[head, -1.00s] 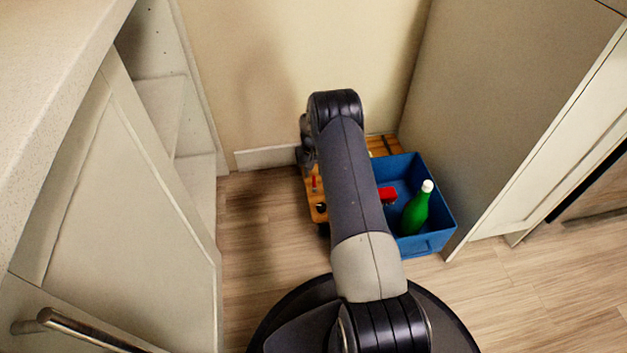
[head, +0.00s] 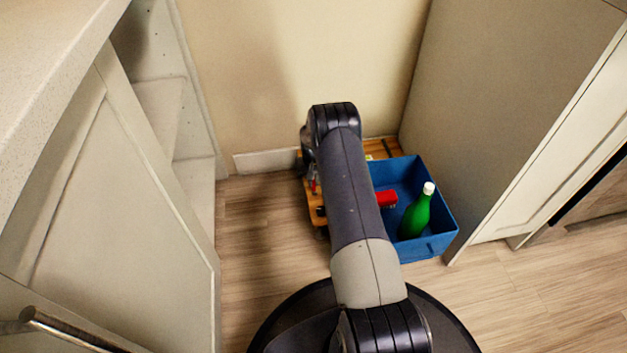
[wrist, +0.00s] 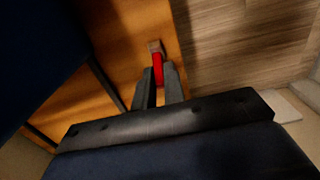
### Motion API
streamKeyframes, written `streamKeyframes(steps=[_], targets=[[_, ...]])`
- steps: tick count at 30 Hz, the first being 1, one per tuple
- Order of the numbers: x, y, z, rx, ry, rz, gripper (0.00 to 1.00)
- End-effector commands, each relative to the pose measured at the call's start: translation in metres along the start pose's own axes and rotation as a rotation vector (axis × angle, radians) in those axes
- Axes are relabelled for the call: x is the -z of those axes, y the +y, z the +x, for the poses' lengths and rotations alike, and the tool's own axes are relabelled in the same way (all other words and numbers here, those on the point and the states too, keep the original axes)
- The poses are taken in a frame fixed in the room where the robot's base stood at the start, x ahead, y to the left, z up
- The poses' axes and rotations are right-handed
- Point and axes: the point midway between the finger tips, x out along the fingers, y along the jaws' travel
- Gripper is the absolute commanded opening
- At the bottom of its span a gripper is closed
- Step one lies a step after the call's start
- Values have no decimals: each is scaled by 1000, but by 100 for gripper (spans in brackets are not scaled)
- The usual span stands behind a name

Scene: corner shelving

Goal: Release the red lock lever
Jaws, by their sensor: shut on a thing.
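The red lock lever (wrist: 157,68) shows in the wrist view, between the tips of my gripper (wrist: 159,84), at a small grey mount near the edge of the orange wooden board (wrist: 125,35). My gripper is shut on the lever. In the head view the lever (head: 313,185) is a small red spot left of my arm, on the wooden cart (head: 317,213). My arm hides much of the cart, and the gripper is barely visible there.
A blue crate (head: 445,236) stands on the cart, holding a green bottle (head: 415,212) and a red item (head: 386,198). An open cabinet (head: 165,100) is at left, a panel (head: 500,90) at right. The wood floor (head: 255,230) left of the cart is clear.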

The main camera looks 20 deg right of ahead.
Motion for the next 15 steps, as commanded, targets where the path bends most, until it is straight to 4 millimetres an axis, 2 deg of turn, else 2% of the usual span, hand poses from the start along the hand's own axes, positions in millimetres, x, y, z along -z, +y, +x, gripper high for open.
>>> streamKeyframes(steps=[9,15], targets=[[1,0,1,0,-10,0,0],[6,0,2,0,-77,0,0]])
